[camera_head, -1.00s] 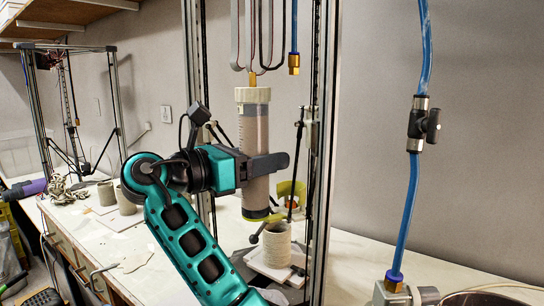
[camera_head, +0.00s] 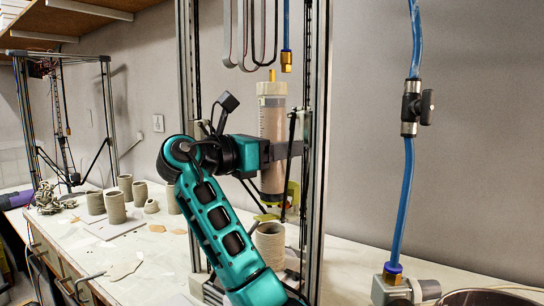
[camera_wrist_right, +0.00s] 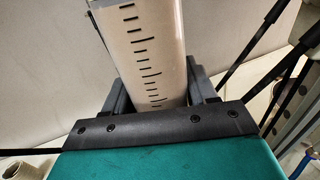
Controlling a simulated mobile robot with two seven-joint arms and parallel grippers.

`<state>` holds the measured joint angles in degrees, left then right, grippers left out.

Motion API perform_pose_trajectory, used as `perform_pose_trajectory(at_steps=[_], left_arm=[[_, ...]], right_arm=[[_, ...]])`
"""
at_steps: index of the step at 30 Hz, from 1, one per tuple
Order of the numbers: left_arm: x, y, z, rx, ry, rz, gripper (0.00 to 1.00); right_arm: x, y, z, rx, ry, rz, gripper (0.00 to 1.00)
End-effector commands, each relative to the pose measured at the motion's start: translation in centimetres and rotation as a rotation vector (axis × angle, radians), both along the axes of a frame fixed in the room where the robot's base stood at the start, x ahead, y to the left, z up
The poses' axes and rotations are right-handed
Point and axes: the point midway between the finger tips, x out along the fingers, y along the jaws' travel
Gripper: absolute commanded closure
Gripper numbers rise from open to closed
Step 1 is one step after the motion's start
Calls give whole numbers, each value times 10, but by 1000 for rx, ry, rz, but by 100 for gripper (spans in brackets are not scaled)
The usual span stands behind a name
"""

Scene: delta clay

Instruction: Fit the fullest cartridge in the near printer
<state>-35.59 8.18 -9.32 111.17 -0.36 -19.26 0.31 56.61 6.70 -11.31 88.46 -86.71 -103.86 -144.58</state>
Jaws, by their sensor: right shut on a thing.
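A clear, graduated cartridge (camera_head: 271,135) filled with brown-grey clay stands upright inside the near printer frame (camera_head: 318,150). My right gripper (camera_head: 285,150) is shut around its barrel. In the right wrist view the cartridge (camera_wrist_right: 150,50) rises between the two dark fingers (camera_wrist_right: 160,95), its scale marks facing the camera. Its pale cap (camera_head: 271,88) has a brass fitting on top. A yellow-green holder (camera_head: 293,190) is beside its lower end, and whether they touch is unclear. My left gripper is not in view.
A clay pot (camera_head: 270,245) stands on the bench below the cartridge. A blue hose with a brass end (camera_head: 286,60) hangs just above it. A valved blue hose (camera_head: 410,110) is at the right. Several pots (camera_head: 115,205) and another printer (camera_head: 108,110) are at the left.

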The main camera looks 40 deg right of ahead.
Motion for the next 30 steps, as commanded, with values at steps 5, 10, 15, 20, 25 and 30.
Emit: perform_pose_trajectory(at_steps=[5, 10, 15, 20, 25, 30], left_arm=[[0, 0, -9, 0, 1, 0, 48], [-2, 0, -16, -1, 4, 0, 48], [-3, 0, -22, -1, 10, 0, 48], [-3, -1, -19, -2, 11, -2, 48], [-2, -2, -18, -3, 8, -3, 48], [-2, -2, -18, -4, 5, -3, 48]], right_arm=[[3, -15, 0, -3, -4, -2, 98], [7, -29, 0, -3, -3, -2, 98], [10, -43, 0, -3, -3, -2, 98], [11, -45, -6, -2, -1, 0, 98], [11, -45, -12, -2, -3, 0, 98], [11, -45, -13, -2, -4, 0, 98]])
